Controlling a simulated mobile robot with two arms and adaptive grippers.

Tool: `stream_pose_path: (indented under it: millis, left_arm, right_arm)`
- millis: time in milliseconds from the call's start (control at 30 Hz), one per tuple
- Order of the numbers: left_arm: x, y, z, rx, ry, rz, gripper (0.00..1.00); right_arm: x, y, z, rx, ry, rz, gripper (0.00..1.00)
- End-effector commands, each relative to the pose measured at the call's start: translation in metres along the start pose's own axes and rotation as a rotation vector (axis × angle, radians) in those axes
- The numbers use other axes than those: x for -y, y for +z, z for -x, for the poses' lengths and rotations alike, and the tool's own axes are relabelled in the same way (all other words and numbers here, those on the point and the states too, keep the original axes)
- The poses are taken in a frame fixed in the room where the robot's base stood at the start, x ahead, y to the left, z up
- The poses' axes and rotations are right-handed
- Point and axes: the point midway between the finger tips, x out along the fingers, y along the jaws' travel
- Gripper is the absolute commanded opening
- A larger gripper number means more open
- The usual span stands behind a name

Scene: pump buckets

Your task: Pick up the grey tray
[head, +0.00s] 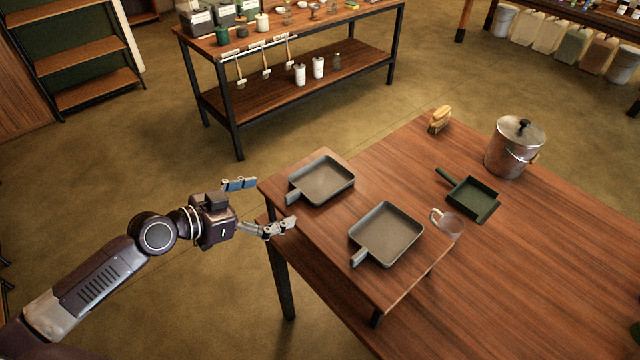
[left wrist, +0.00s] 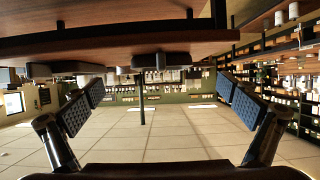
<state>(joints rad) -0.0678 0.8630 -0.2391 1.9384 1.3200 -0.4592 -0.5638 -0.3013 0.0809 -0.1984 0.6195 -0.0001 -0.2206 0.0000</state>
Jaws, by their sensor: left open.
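Two grey trays with short handles lie on a low raised wooden stand (head: 345,262) at the table's left end. The farther grey tray (head: 327,178) has its handle at its left end, towards my left gripper. The nearer grey tray (head: 388,232) has its handle at its lower left. My left gripper (head: 262,206) is open and empty, just off the stand's left edge, its fingers pointing towards the farther tray's handle. In the left wrist view the open fingers (left wrist: 160,90) frame a dark tray-like shape (left wrist: 175,60) against the wooden surface. My right gripper is out of view.
A shelved workbench (head: 290,80) stands farther back. The table's front right is largely clear.

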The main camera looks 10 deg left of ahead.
Motion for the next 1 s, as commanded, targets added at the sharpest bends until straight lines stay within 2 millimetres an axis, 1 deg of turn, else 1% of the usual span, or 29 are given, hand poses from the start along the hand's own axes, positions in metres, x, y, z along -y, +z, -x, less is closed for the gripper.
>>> stream_pose_path:
  millis: [33,100,200,267,433,500,600,867,900,1000]
  left_arm:
    - [0.0,-0.003,-0.005,-0.003,-0.001,0.003,1.0]
    - [0.0,-0.003,-0.012,-0.002,0.001,0.003,1.0]
    - [0.0,-0.003,-0.02,-0.001,0.0,0.003,1.0]
    - [0.001,-0.004,-0.026,-0.001,0.0,0.003,1.0]
    - [0.001,-0.004,-0.048,-0.001,0.001,0.005,1.0]
    - [0.002,-0.002,-0.057,-0.002,-0.001,0.004,1.0]
    - [0.002,-0.001,-0.065,-0.001,0.0,0.003,1.0]
    - [0.002,0.001,-0.068,0.001,0.0,0.001,1.0]
    - [0.002,0.001,-0.068,0.001,0.0,0.001,0.99]
    - [0.002,0.001,-0.068,0.001,0.0,0.001,0.88]
  right_arm:
    - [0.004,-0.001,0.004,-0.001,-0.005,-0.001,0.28]
    - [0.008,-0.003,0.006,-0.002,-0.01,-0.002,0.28]
    - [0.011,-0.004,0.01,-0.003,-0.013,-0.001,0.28]
    - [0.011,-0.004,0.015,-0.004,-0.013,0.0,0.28]
    - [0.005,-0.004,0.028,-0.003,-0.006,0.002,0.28]
    - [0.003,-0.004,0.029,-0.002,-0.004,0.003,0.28]
    - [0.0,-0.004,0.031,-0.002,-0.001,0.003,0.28]
    - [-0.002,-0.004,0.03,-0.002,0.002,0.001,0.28]
    - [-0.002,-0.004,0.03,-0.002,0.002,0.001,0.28]
    - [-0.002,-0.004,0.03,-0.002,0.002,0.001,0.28]
